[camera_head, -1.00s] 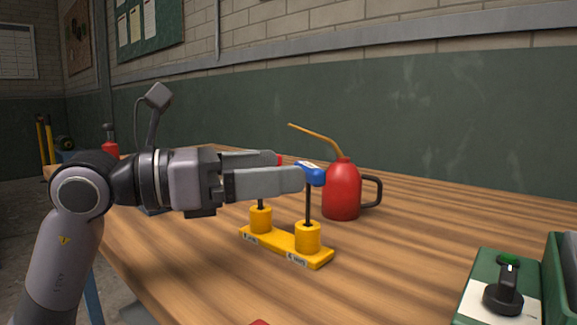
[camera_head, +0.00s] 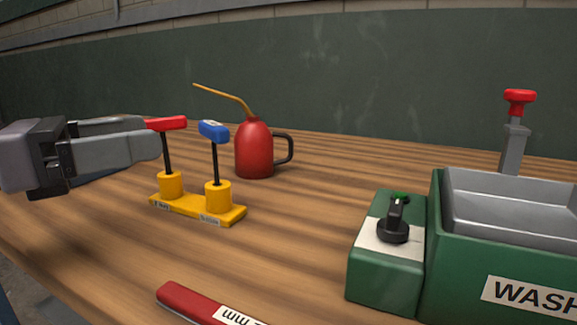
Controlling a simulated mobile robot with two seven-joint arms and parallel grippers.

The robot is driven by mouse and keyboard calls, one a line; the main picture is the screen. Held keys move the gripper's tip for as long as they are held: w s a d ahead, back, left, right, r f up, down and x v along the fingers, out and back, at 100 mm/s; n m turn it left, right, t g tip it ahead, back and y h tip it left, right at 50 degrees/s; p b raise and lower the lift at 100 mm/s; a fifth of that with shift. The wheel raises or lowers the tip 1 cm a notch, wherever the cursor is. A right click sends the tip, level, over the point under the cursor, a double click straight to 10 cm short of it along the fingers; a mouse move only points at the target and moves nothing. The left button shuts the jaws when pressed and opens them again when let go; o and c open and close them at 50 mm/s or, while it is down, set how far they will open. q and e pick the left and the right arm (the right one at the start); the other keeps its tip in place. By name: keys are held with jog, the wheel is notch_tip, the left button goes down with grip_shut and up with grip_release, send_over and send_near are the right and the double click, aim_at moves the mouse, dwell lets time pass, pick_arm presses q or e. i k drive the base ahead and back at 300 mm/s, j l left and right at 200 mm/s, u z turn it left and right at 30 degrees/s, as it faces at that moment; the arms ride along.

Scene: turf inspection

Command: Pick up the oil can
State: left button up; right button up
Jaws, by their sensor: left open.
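The red oil can (camera_head: 254,150) stands upright on the wooden table. Its thin brass spout points up to the left and its dark handle is on the right side. My left gripper (camera_head: 150,140) comes in from the left with its fingers apart and nothing visible between them. It is left of the oil can and apart from it, with its fingertips close to the red-handled tool in the yellow stand. My right gripper is out of the picture.
A yellow stand (camera_head: 190,206) holds a red-handled tool (camera_head: 166,124) and a blue-handled tool (camera_head: 213,131), left and in front of the can. A green wash unit (camera_head: 460,270) with a knob box (camera_head: 385,275) fills the right. A red-handled item (camera_head: 190,302) lies at the front.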

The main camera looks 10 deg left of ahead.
aim_at(254, 141)
jog(key=k+j, duration=0.2)
jog(key=j, duration=0.2)
jog(key=k+j, duration=0.2)
jog(key=j, duration=0.15)
jog(key=k+j, duration=0.25)
jog(key=j, duration=0.15)
